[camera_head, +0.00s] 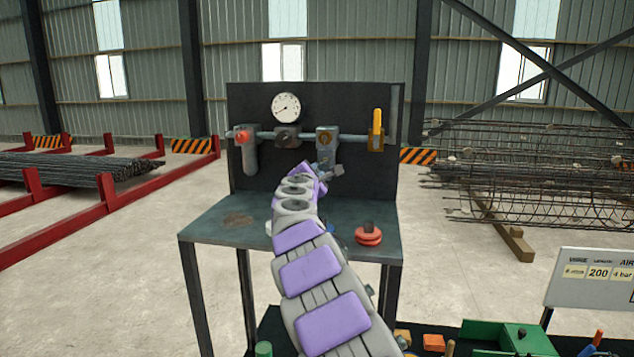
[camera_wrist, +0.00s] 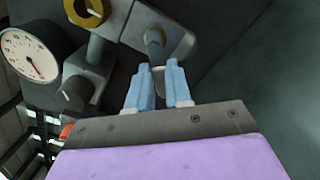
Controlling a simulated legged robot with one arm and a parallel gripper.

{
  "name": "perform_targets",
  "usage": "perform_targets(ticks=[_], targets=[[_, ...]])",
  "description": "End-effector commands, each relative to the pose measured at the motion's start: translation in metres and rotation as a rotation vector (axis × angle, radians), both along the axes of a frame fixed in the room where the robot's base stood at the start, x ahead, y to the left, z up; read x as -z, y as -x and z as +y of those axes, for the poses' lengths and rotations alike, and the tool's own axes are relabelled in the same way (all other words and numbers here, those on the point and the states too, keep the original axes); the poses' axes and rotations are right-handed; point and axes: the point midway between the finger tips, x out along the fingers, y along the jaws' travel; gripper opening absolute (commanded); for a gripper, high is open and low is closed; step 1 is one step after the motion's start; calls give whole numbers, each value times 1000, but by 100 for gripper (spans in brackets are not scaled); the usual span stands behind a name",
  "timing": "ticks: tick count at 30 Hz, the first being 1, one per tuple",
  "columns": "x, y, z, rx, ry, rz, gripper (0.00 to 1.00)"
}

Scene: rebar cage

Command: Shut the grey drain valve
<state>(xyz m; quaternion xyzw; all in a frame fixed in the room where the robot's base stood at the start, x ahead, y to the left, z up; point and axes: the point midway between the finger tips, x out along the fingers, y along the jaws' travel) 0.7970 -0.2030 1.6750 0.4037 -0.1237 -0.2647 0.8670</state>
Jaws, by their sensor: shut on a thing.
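A grey valve block (camera_head: 329,150) with a brass ring sits on the pipe at the front of the dark panel. In the wrist view its grey body (camera_wrist: 174,32) shows at the top, with a round grey stem (camera_wrist: 153,40) pointing at my fingers. I take this stem to be the grey drain valve. My gripper (camera_wrist: 159,66) has its two pale blue fingers on either side of the stem's end, shut on it with a narrow gap. In the head view my gripper (camera_head: 325,170) is just below the block, partly hidden by my purple and grey arm.
A pressure gauge (camera_head: 286,108), a red knob (camera_head: 242,136) and a yellow lever (camera_head: 377,124) are along the same pipe. A red round object (camera_head: 368,235) lies on the bench (camera_head: 215,222). Rebar cages (camera_head: 535,170) stand at the right.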

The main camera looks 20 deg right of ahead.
Motion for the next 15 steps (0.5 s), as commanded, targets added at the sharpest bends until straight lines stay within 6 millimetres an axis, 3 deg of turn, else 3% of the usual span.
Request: perform_targets(ticks=[15], targets=[[-8, -5, 7, -3, -389, -260, 0]])
